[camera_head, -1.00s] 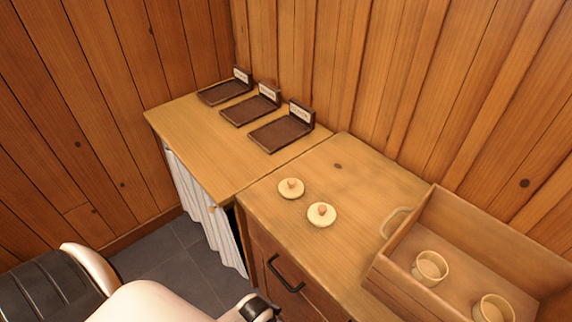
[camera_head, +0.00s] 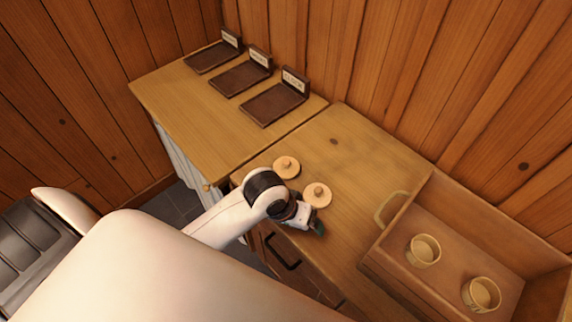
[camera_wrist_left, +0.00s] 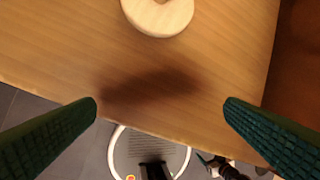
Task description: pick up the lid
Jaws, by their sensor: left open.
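Two round pale wooden lids with small knobs lie on the counter: one lid (camera_head: 286,166) farther back to the left, the other lid (camera_head: 318,195) nearer to the right. My left gripper (camera_head: 310,226) is at the counter's front edge, just in front of the nearer lid; its fingers are small and partly hidden in the head view. In the left wrist view my left gripper (camera_wrist_left: 161,106) is open and empty, its two green fingers wide apart over the counter edge. One lid (camera_wrist_left: 160,14) shows beyond the fingertips, cut by the top border. What seems to be my right gripper (camera_wrist_left: 222,166) shows small and low there.
A wooden tray box (camera_head: 384,262) with two cups (camera_head: 424,250) (camera_head: 482,293) stands on the right. Three dark labelled trays (camera_head: 273,104) (camera_head: 240,78) (camera_head: 212,58) line the back left counter. Bare counter (camera_head: 350,165) lies behind the lids. A drawer handle (camera_head: 280,252) is below.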

